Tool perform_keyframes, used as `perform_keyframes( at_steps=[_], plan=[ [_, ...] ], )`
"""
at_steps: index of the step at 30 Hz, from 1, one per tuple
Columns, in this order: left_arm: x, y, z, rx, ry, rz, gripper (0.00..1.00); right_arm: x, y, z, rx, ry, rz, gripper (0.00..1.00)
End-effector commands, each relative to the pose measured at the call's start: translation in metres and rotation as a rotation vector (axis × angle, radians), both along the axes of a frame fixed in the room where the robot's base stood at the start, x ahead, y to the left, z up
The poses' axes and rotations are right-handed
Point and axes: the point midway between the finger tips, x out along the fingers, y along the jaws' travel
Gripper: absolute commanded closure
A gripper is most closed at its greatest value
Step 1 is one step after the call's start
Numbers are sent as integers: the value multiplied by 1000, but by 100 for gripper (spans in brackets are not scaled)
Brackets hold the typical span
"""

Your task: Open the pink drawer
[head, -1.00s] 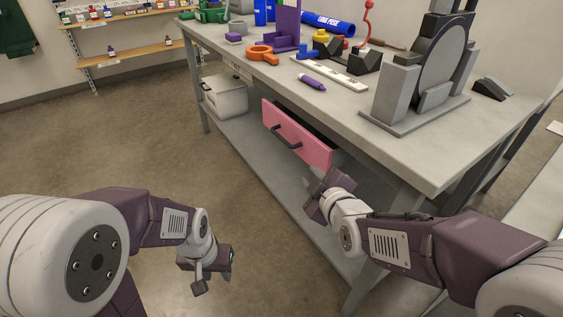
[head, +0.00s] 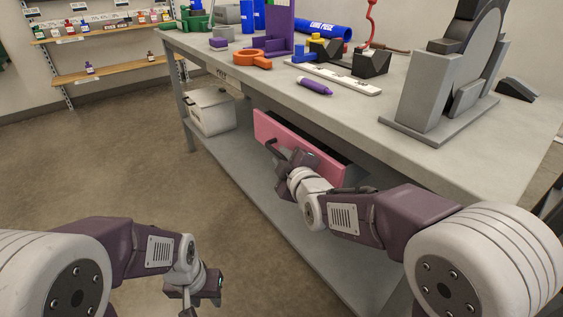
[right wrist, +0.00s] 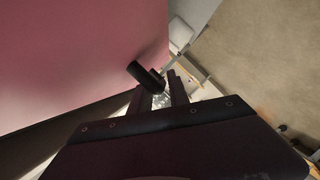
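The pink drawer (head: 277,133) is under the worktop and stands partly out, with its dark inside showing behind the front. Its dark handle (head: 269,147) shows at its left end; my right gripper (head: 290,160) hides the rest. In the right wrist view the pink front (right wrist: 75,60) fills the left side, and the handle (right wrist: 146,75) is at the fingertips (right wrist: 160,88). The two fingers look apart, with a gap between them; I cannot tell whether they touch the handle. My left gripper (head: 190,300) hangs low at the left, away from the drawer, its fingers unclear.
The grey workbench (head: 420,165) carries an orange ring clamp (head: 248,58), a purple marker (head: 314,86) and a grey machine (head: 455,90) near its front edge. A white box (head: 211,110) stands on the lower shelf. The floor at left is clear.

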Motion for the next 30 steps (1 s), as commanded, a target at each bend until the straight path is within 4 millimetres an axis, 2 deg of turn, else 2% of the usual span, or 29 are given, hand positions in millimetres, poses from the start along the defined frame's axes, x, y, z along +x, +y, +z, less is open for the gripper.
perform_keyframes(
  at_steps=[9,12,30],
  plan=[
    [0,0,-2,0,0,0,64,6,2,-1,0,1,1,78],
    [0,0,-2,0,0,0,64,6,2,-1,0,1,1,100],
    [0,0,-2,0,0,0,64,6,2,-1,0,1,1,100]
  ],
)
